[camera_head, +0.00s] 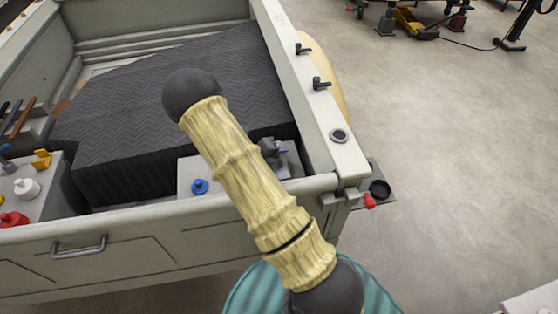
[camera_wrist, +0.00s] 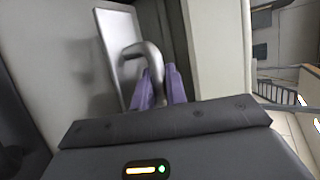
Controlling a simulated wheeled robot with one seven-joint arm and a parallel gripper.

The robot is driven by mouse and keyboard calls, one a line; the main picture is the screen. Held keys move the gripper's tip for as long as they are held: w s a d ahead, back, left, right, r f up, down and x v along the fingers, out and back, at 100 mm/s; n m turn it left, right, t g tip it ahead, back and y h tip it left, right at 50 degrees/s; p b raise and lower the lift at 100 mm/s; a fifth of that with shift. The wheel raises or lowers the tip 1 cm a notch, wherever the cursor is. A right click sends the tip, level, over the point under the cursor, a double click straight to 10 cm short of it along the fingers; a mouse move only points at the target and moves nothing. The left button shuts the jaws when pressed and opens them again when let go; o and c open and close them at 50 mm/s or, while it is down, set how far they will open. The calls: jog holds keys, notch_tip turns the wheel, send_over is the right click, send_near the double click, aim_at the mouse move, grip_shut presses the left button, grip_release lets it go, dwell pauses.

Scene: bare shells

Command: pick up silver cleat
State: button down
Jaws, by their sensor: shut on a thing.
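The silver cleat (camera_wrist: 147,54) shows in the wrist view as a curved, hook-like metal bar. A flat silver plate (camera_wrist: 116,42) is right beside it; I cannot tell whether the two are one piece. My gripper has purple fingers (camera_wrist: 161,88), shut on the lower end of the curved bar. In the head view my gripper (camera_head: 277,149) is small and partly hidden behind my bamboo-patterned arm, at the near right corner inside the truck bed. I cannot make out the cleat there.
A light ledge with a blue knob (camera_head: 199,186) lies left of my gripper. A dark padded block (camera_head: 150,110) fills much of the bed. The bed's right side wall (camera_head: 310,100) stands close to my gripper. Small coloured items, including a white one (camera_head: 27,189), sit at the left.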

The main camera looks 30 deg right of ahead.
notch_tip(320, 180, up, 6)
jog(key=shift+f+b, duration=0.15)
jog(key=shift+b, duration=0.35)
